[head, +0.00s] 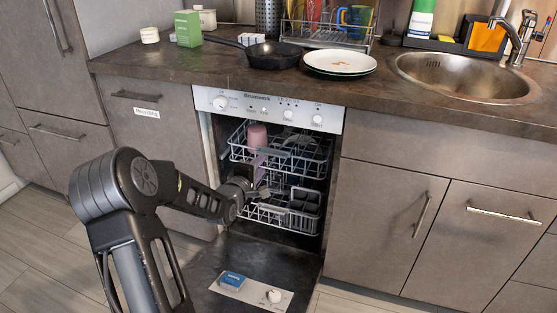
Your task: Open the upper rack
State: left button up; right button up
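The dishwasher (268,104) stands under the counter with its door (262,262) folded down. Its upper rack (312,172) is a white wire basket inside the opening, holding a pink cup (257,135) at the left. I cannot tell whether this rack is slid out at all. The lower rack (262,217) sits below it with a grey cutlery basket (304,207). My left gripper (260,192) is at the left of the opening, below the upper rack's front and over the lower rack. Its fingers are small and dark, so their opening and any contact are unclear. My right gripper is out of view.
The counter (440,100) above carries a black pan (272,54), a plate (340,63), a green box (188,28), a dish rack (325,35) and a sink (465,75). Closed cabinets flank the dishwasher. The lowered door lies in front of it.

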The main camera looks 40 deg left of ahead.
aim_at(271, 155)
pick_arm(q)
jog(key=b+x, duration=0.2)
jog(key=x, duration=0.5)
jog(key=shift+w+a+f, duration=0.1)
jog(key=shift+w+f, duration=0.05)
jog(key=shift+w, duration=0.25)
jog(key=shift+c, duration=0.2)
grip_shut()
dwell(1.0)
